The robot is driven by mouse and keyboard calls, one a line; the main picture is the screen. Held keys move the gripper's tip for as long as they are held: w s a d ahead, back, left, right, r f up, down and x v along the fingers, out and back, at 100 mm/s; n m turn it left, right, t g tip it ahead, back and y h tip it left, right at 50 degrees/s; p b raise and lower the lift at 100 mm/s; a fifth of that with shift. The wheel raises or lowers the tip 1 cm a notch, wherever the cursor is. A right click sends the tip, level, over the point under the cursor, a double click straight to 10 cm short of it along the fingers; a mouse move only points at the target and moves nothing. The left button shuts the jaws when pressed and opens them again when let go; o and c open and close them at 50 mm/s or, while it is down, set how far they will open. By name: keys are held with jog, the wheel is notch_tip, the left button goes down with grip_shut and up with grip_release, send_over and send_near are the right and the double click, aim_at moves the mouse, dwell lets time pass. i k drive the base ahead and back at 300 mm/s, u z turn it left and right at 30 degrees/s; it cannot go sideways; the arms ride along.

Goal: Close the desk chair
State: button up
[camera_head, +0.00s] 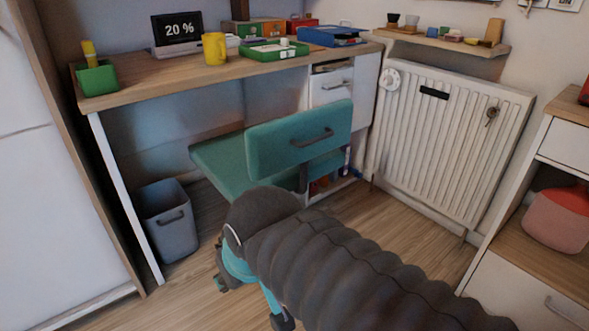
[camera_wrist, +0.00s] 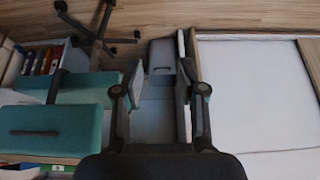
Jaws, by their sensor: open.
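The desk chair has a teal backrest (camera_head: 272,149) with a dark handle (camera_head: 312,138) and a teal seat (camera_head: 222,164). It stands in front of the desk (camera_head: 150,82), its seat partly under the desktop and its backrest outside, turned at an angle. In the wrist view, which looks upside down, the backrest (camera_wrist: 75,122) and handle (camera_wrist: 35,133) are at the lower left, with the wheeled base (camera_wrist: 98,38) above. My gripper (camera_wrist: 160,78) is open and empty, to the right of the chair there and apart from it. In the head view my sleeved arm hides most of the gripper.
A grey bin (camera_head: 168,222) stands under the desk's left end. A white radiator (camera_head: 445,140) is behind right, a shelf unit (camera_head: 565,145) at far right, and a white cabinet (camera_head: 60,190) at left. Floor (camera_head: 400,240) between chair and radiator is clear.

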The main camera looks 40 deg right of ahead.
aim_at(290, 153)
jog(key=z, duration=1.7)
jog(key=k, duration=0.95)
jog(key=u, duration=1.1)
jog(key=i, duration=0.45)
jog(key=z, duration=0.05)
